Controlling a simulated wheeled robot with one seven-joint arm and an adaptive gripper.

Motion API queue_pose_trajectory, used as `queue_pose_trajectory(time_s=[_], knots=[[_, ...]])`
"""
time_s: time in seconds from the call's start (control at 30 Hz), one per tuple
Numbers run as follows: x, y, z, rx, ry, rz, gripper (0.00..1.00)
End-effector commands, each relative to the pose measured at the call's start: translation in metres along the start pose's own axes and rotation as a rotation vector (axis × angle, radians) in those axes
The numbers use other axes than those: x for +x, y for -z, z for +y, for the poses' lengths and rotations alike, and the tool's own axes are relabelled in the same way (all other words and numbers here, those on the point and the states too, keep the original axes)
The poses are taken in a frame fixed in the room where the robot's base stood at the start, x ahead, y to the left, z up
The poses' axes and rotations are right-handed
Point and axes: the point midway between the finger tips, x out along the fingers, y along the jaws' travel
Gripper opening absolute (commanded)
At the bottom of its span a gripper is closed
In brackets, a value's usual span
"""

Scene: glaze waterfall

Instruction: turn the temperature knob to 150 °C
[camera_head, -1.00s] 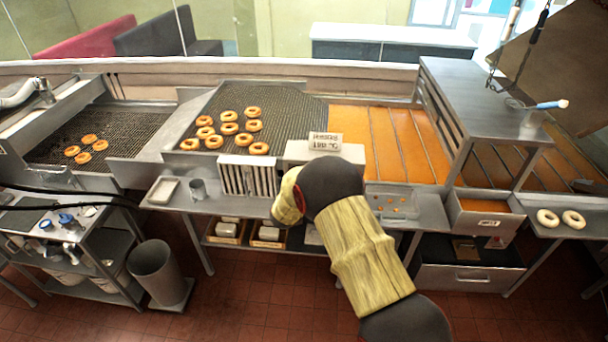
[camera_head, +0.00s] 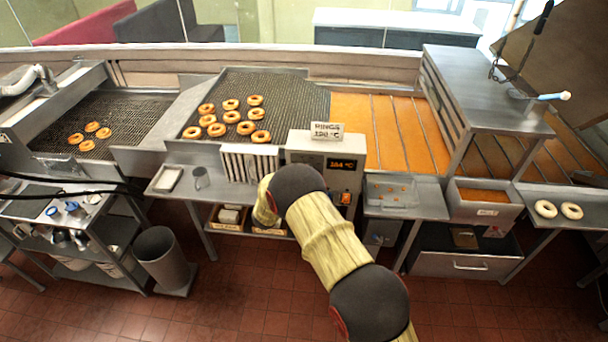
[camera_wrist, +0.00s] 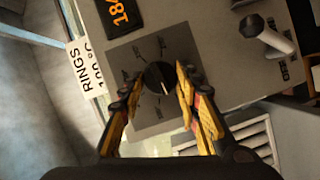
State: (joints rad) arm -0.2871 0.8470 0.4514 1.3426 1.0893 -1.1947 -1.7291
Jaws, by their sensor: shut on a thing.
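The temperature knob (camera_wrist: 157,76) is a round black dial with a pale pointer line on a dark square plate with marks around it, seen in the wrist view. My gripper (camera_wrist: 158,82) has one yellow-and-black finger on each side of the knob and is shut on it. The control box (camera_head: 298,142) stands in front of the fryer in the head view. Its orange display (camera_head: 341,165) appears to read 184 °C. The display is partly cut off in the wrist view (camera_wrist: 119,12). In the head view my arm hides the knob and my gripper.
A lever or switch (camera_wrist: 268,34) sticks out of the same panel in the wrist view. A paper sign (camera_head: 326,131) stands on the box. A slatted rack (camera_head: 249,164) is left of the box, and a clear tray (camera_head: 388,190) is on its right.

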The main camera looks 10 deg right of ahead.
Motion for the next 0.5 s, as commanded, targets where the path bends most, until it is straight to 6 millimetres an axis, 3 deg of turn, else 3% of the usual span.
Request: queue_pose_trajectory(time_s=[0.5], knots=[[0.0002,0.0013,-0.0036,-0.264,-0.109,0.004,0.08]])
